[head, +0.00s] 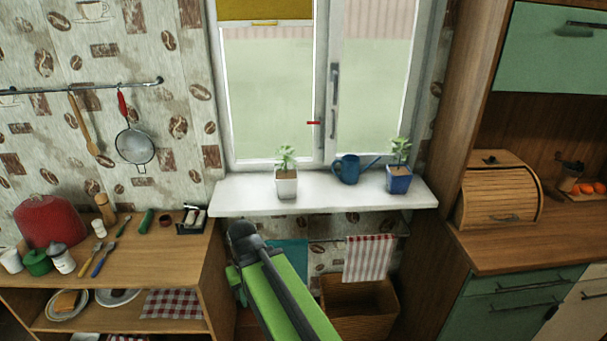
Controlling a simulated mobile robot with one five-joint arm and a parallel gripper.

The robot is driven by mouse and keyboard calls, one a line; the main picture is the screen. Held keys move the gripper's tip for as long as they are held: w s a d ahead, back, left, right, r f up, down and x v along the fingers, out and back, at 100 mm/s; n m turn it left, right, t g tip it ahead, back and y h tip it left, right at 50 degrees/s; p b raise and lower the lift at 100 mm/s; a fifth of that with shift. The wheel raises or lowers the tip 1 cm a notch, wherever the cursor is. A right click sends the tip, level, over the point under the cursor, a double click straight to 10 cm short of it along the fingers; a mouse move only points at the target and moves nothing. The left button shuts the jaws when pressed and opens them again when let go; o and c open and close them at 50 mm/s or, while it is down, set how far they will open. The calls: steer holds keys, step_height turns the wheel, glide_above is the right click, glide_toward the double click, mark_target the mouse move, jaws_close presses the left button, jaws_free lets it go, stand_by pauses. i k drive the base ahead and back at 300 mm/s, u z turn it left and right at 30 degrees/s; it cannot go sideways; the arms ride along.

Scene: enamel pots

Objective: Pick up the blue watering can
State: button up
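The blue watering can (347,169) stands upright on the white windowsill (240,198), in the head view just right of centre. Its spout points right, towards a blue plant pot, and its handle is on the left. My arm reaches up from the bottom of the picture, green and dark grey. Its end (242,233) is below and left of the can, in front of the sill's lower edge, and clear of the can. The gripper's fingers cannot be made out from this view.
A white potted plant (287,182) stands left of the can, and a blue potted plant (398,178) stands close on its right. The window (270,90) is behind. A wicker basket (360,308) and a striped towel (368,258) are below the sill. A cluttered wooden shelf (190,262) is at left.

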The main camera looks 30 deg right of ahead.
mark_target(350, 171)
steer(key=z, duration=0.1)
steer(key=k, duration=0.1)
steer(key=u, duration=2.6)
steer(key=k, duration=1.65)
steer(key=z, duration=1.55)
steer(key=i, duration=1)
steer(key=u, duration=0.05)
